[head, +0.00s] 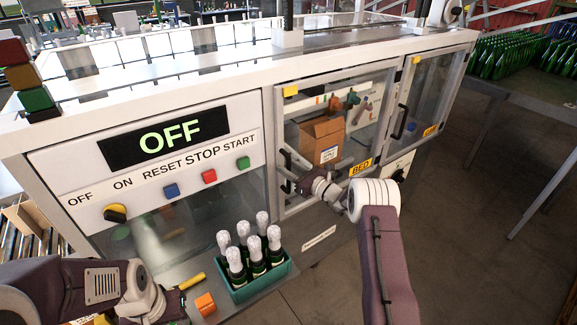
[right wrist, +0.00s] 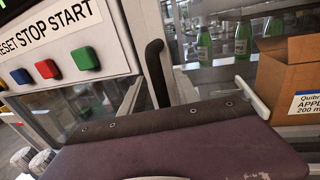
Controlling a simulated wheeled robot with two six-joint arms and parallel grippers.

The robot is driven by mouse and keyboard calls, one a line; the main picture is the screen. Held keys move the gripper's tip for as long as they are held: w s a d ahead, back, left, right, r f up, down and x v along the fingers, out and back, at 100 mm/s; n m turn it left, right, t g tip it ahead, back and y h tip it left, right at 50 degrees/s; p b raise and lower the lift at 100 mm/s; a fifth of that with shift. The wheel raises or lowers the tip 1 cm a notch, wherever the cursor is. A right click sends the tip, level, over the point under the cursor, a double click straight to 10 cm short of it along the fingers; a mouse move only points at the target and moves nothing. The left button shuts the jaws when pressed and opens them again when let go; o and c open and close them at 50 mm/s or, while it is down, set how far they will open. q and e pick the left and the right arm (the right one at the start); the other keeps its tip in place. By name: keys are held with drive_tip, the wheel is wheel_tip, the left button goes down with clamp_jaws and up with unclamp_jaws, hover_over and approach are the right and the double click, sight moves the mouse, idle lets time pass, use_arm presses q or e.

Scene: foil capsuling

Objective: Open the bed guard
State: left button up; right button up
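The bed guard (head: 354,184) is a clear panel in a light frame with a yellow BED label, in the middle of the machine front in the head view. It looks shut. Its black upright handle (right wrist: 156,72) shows in the right wrist view, near its left side. My right gripper (head: 290,168) is at the guard's left edge. Its two pale fingers are apart, with the handle seen between them; I cannot tell whether they touch it. My left gripper (head: 158,306) is low at the left in the head view; its fingers are not clear.
A carton (head: 322,140) stands behind the guard. Another guard (head: 425,95) with a black handle is to the right. The button panel (head: 150,165) reads OFF. A green crate (head: 262,282) of foil-topped bottles and an orange block (head: 205,304) sit in front.

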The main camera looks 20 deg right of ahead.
drive_tip(key=shift+s, duration=0.1)
clamp_jaws()
idle(1.3)
